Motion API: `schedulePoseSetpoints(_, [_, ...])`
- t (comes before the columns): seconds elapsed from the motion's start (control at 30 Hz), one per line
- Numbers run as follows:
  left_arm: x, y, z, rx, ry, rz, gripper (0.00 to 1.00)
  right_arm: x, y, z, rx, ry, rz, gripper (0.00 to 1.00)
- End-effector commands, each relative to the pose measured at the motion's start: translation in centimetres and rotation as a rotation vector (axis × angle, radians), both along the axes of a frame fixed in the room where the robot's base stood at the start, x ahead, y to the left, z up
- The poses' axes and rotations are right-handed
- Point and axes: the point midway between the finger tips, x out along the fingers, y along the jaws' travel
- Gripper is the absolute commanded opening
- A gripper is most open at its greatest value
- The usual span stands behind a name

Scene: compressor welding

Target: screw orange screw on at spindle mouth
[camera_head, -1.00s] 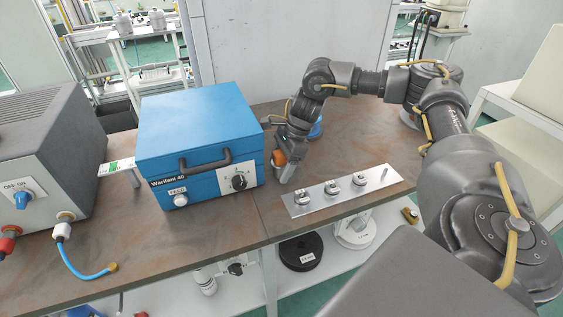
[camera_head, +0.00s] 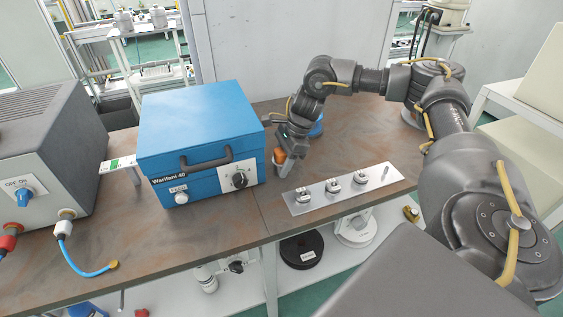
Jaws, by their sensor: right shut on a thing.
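The orange screw (camera_head: 279,156) shows as a small orange piece at my right gripper (camera_head: 283,166), just right of the blue box's front right corner. My right gripper is shut on it and points down above the brown table; the fingers partly hide the screw. The blue box (camera_head: 203,120) labelled "Warifani 40" has a dark handle and a black knob (camera_head: 240,180) on a white plate. I cannot make out a spindle mouth for certain. My left gripper is not in view.
A metal plate (camera_head: 300,208) with several small fittings lies right of the gripper, near the table's front edge. A grey power unit (camera_head: 50,150) with a blue hose (camera_head: 72,260) stands left. The table (camera_head: 215,240) is bare in front of the blue box.

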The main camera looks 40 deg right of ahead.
Motion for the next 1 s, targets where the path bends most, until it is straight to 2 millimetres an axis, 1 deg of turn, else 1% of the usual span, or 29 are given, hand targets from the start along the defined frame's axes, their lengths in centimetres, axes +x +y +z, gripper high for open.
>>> schedulePoseSetpoints(0.57, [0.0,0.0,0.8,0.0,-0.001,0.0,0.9,0.0,0.0,0.9,0.0,0.0,0.0,0.1])
schedulePoseSetpoints(0.67, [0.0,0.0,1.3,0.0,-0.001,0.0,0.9,0.0,0.0,1.5,0.001,0.0,0.0,0.1])
schedulePoseSetpoints(1.0, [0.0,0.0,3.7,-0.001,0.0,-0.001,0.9,0.0,0.0,4.5,0.001,-0.001,0.0,0.1])
